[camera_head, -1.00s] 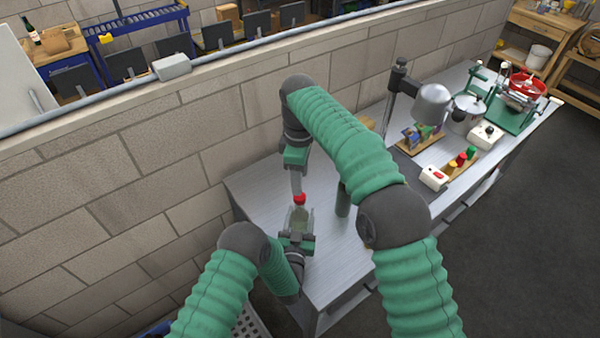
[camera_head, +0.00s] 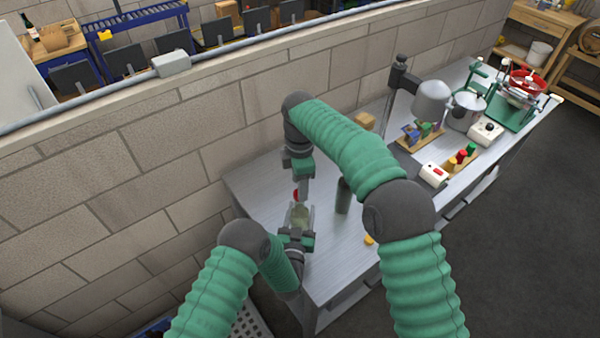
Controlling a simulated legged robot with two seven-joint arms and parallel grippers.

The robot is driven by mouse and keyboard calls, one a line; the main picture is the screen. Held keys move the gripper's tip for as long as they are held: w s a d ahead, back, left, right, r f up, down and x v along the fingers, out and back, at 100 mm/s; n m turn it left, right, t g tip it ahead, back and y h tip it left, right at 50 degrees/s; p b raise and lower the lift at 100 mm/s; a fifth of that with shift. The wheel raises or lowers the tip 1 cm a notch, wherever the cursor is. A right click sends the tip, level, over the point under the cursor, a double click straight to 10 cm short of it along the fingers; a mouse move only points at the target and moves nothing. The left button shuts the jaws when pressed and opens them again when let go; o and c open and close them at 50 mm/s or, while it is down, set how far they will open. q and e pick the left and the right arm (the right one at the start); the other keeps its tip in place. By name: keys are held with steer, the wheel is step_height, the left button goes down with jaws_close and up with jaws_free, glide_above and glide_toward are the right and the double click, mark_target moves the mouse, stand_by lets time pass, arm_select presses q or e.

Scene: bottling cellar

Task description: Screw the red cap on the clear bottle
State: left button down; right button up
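The clear bottle (camera_head: 300,213) stands upright above the near left end of the metal table. My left gripper (camera_head: 299,219) is shut around it, one finger on each side. The red cap (camera_head: 296,194) is just above the bottle's top. My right gripper (camera_head: 299,192) comes down from above and appears shut on the cap. One finger hides the cap's right part. The bottle's neck is small and partly covered, so I cannot tell whether the cap touches it.
A dark grey cylinder (camera_head: 343,195) stands right of the bottle. A small yellow object (camera_head: 369,239) lies near the table's front edge. A block wall (camera_head: 150,190) runs behind.

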arm_select(q)
steer(key=shift+f, duration=0.2)
arm_select(e)
steer(key=shift+f, duration=1.4)
jaws_close()
steer(key=m, duration=1.1)
steer(key=shift+m, duration=0.4)
steer(key=m, duration=1)
steer(key=shift+o, duration=0.3)
jaws_free()
